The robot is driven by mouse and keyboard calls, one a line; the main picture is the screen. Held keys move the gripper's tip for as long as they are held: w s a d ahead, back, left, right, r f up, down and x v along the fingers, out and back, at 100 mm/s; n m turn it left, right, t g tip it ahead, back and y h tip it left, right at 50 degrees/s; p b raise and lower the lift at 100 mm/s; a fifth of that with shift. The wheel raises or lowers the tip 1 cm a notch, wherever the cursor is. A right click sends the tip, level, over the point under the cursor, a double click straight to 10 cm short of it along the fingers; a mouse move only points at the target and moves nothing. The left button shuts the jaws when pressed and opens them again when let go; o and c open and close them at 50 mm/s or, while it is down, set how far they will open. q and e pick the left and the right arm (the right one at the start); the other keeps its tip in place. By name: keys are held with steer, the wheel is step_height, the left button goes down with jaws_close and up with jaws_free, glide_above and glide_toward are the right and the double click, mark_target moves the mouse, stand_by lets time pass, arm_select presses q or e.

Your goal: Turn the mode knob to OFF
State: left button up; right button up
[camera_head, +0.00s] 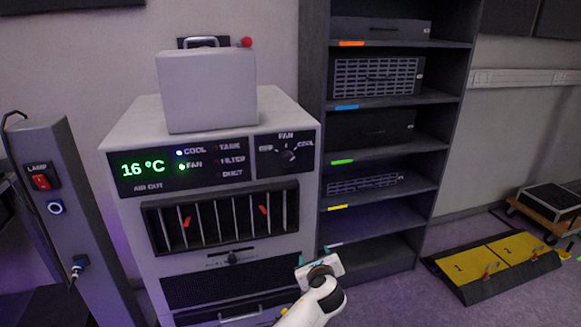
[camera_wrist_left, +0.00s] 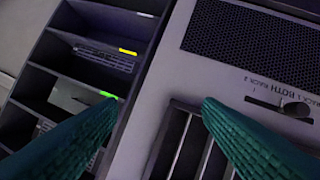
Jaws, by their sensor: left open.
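The mode knob (camera_head: 289,156) is a dark round knob on the black panel at the upper right of the grey cooling unit (camera_head: 215,270). FAN is printed above it, COOL to its right and a small label, hard to read, to its left. Its pale mark seems to point up and right, towards COOL. The display (camera_head: 168,166) reads 16 °C, with lights lit by COOL and FAN. My left gripper (camera_head: 315,257) is low at the unit's right front edge, well below the knob. In the left wrist view its teal fingers (camera_wrist_left: 158,101) are apart and empty; the knob is not seen there.
The louvred vent (camera_head: 222,217) and a slider (camera_head: 233,257) lie below the knob; the slider also shows in the left wrist view (camera_wrist_left: 290,108). A dark shelf rack (camera_head: 385,222) stands right of the unit. A grey post (camera_head: 75,215) with a red switch stands left.

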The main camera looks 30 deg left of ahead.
arm_select(q)
step_height(320, 180, up, 10)
steer(key=w+a+m+y, duration=0.1)
steer(key=y, duration=0.4)
glide_toward(289, 162)
steer(key=shift+m+t, duration=0.3)
steer(key=shift+m, duration=0.1)
steer(key=x, duration=0.7)
steer(key=shift+w+a+f, duration=0.1)
steer(key=shift+a+f, duration=0.15)
steer(key=shift+x, duration=0.75)
arm_select(e)
steer(key=shift+w+d+r, duration=0.1)
steer(key=shift+w+d, duration=0.45)
steer(key=shift+w, duration=0.25)
arm_select(q)
steer(key=shift+c, duration=0.2)
steer(key=c, duration=1)
arm_select(e)
steer(key=shift+a, duration=0.15)
